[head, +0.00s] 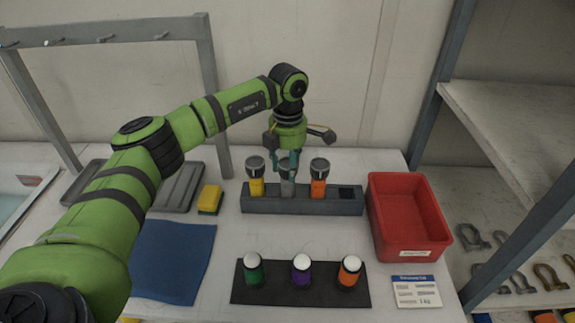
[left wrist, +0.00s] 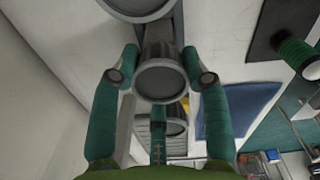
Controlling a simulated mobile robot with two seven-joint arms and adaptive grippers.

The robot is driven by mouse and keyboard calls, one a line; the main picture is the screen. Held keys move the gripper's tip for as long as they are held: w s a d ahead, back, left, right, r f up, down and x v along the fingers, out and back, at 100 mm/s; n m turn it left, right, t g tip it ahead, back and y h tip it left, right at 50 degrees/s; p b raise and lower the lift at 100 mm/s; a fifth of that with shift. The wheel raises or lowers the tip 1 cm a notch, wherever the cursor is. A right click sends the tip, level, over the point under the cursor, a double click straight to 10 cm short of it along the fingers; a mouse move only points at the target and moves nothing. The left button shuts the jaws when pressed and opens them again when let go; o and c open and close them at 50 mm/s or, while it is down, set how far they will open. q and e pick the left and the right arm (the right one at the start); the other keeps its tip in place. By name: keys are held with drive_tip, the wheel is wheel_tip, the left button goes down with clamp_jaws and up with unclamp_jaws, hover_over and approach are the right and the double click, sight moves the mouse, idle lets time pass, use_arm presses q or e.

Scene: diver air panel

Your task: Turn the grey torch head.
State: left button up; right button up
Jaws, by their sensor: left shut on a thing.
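The grey torch (head: 288,187) stands upright in the middle of a dark grey rack (head: 300,205), between a yellow torch (head: 256,180) and an orange torch (head: 319,180). My left gripper (head: 286,160) points down over the grey torch, with its fingers at the torch head. In the left wrist view, the round grey torch head (left wrist: 160,80) sits between the two green fingertips of my left gripper (left wrist: 162,77), and they are shut on it. Neighbouring torch heads show above and below it there. My right gripper is not in view.
A red bin (head: 408,245) stands right of the rack. A black mat (head: 310,295) with green, purple and orange white-topped torches lies in front. A yellow sponge (head: 210,198), a blue cloth (head: 172,260) and grey trays (head: 178,186) lie to the left. Shelving stands at right.

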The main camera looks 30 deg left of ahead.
sight(288, 163)
use_arm(q)
drive_tip(key=shift+s+d+f, duration=0.1)
drive_tip(key=shift+f, duration=0.15)
drive_tip(key=o, duration=1.2)
drive_tip(key=shift+c, duration=0.2)
drive_tip(key=shift+r, duration=0.2)
drive_tip(key=shift+r, duration=0.35)
wheel_tip(288, 163, up, 11)
drive_tip(key=shift+w, duration=0.2)
